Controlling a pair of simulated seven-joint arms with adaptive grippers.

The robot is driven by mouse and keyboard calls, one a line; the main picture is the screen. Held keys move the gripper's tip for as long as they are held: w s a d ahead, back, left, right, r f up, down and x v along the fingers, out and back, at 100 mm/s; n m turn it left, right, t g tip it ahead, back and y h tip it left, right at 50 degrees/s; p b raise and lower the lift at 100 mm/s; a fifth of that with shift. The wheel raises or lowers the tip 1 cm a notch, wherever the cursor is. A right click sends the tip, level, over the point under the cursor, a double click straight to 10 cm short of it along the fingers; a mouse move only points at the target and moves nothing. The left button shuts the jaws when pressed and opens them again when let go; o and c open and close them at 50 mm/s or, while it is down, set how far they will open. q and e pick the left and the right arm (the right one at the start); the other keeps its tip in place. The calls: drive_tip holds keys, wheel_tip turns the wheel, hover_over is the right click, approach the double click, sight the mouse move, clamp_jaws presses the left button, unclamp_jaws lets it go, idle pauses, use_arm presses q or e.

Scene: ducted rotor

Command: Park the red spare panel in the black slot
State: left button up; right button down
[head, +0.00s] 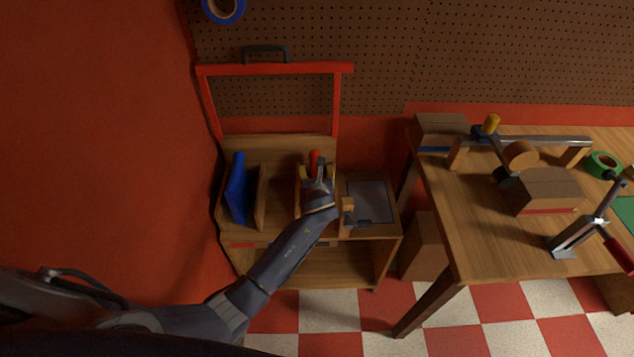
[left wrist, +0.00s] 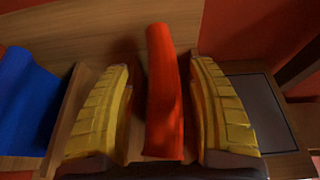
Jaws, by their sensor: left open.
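The red spare panel (head: 314,158) stands upright at the wooden stand, partly hidden behind my left gripper (head: 318,172) in the head view. In the left wrist view the red panel (left wrist: 165,95) rises between the two yellow fingers of my left gripper (left wrist: 160,72). The fingers are apart, with a gap visible on the left of the panel and a narrower one on the right. I cannot make out the black slot with certainty. My right gripper is not in view.
A blue panel (head: 238,188) stands at the left of the wooden stand (head: 350,284); it also shows in the left wrist view (left wrist: 24,100). A dark flat plate (head: 370,200) lies right of my gripper. A red frame (head: 270,69) rises behind. A cluttered workbench (head: 480,235) stands at right.

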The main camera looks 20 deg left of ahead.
use_arm(q)
drive_tip(key=v, duration=1)
drive_tip(key=shift+s, duration=0.25)
drive_tip(key=shift+r, duration=0.1)
